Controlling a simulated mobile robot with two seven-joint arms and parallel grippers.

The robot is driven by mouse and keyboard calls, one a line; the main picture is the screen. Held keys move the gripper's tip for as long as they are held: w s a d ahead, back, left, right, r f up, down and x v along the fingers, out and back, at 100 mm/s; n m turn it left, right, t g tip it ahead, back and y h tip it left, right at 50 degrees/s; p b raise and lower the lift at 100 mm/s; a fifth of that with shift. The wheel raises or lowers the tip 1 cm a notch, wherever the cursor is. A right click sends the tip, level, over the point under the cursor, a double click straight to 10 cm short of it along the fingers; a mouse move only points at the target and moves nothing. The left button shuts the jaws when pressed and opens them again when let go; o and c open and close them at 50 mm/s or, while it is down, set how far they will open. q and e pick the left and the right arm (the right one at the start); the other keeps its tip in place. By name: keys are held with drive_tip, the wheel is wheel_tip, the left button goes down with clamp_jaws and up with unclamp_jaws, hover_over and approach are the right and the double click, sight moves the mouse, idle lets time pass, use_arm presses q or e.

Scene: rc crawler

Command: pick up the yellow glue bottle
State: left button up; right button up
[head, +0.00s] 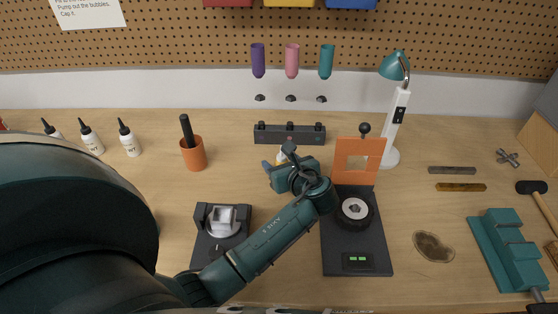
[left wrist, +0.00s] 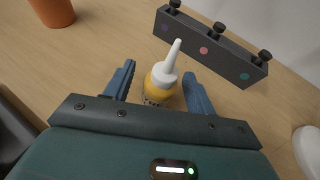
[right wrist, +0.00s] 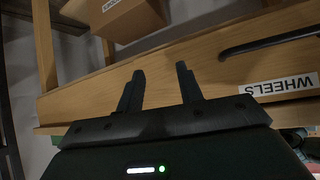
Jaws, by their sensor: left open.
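The yellow glue bottle (left wrist: 160,92) stands on the table in the left wrist view, with a white cap and a long white nozzle. My left gripper (left wrist: 159,74) is open, with one blue finger on each side of the bottle. I cannot tell whether either finger touches it. My right gripper (right wrist: 159,85) is open and empty, beside a wooden drawer front.
A dark rack (head: 290,134) with several knobs stands just behind the bottle. An orange cup (head: 194,155), an orange frame station (head: 357,262) and a grey fixture (head: 205,247) are nearby. Several white bottles (head: 130,140) stand at the left; a lamp (head: 394,125) stands at the right.

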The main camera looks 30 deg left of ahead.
use_arm(q)
drive_tip(key=shift+s+d, duration=0.1)
drive_tip(key=shift+d, duration=0.05)
drive_tip(key=shift+r, duration=0.1)
drive_tip(key=shift+c, duration=0.7)
drive_tip(key=c, duration=0.9)
